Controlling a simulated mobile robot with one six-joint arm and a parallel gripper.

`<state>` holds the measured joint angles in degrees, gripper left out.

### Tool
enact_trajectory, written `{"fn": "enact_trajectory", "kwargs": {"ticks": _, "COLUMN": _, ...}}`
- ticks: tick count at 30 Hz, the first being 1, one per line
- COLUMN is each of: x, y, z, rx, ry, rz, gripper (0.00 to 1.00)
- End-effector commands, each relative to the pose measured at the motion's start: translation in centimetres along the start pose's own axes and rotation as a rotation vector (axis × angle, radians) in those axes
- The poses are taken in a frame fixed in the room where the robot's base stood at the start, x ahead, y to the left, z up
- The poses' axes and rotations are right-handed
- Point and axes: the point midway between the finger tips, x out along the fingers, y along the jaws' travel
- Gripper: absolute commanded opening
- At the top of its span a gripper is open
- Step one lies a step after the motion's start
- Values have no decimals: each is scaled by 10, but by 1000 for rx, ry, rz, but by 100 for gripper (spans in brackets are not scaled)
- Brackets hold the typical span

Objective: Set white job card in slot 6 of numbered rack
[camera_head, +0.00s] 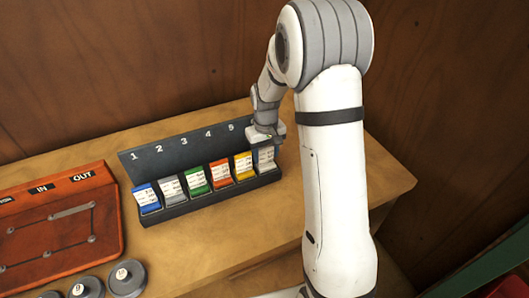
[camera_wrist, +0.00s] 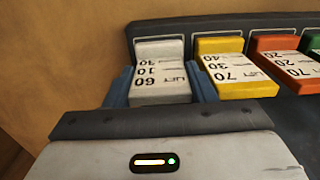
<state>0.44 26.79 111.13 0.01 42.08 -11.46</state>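The dark numbered rack (camera_head: 165,157) stands on the wooden bench, with numbers 1 to 5 readable in the head view. The white job card (camera_head: 266,158) is at the right end, in the slot beyond 5; the number there is hidden by my arm. In the wrist view the white card (camera_wrist: 160,75) lies tilted back like its neighbours and looks seated in the rack. My gripper (camera_head: 264,136) is over that end slot. In the wrist view its two blue fingers (camera_wrist: 161,90) lie close against both sides of the card and look shut on it.
A yellow card (camera_wrist: 228,65) and an orange card (camera_wrist: 285,62) stand beside the white one. Green, grey and blue cards fill the other slots. A red board (camera_head: 60,240) and round weights (camera_head: 126,277) lie to the left. Bench front is clear.

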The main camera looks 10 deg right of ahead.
Motion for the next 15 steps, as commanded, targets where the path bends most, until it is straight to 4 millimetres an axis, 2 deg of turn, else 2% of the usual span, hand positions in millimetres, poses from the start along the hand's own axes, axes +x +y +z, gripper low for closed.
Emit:
{"fn": "enact_trajectory", "kwargs": {"ticks": 3, "x": 0, "y": 0, "z": 0, "rx": 0, "ry": 0, "rz": 0, "gripper": 58}}
{"fn": "enact_trajectory", "kwargs": {"ticks": 10, "x": -2, "y": 0, "z": 0, "rx": -1, "ry": 0, "rz": 0, "gripper": 58}}
{"fn": "enact_trajectory", "kwargs": {"ticks": 15, "x": -18, "y": 0, "z": -1, "rx": -1, "ry": 5, "rz": 1, "gripper": 58}}
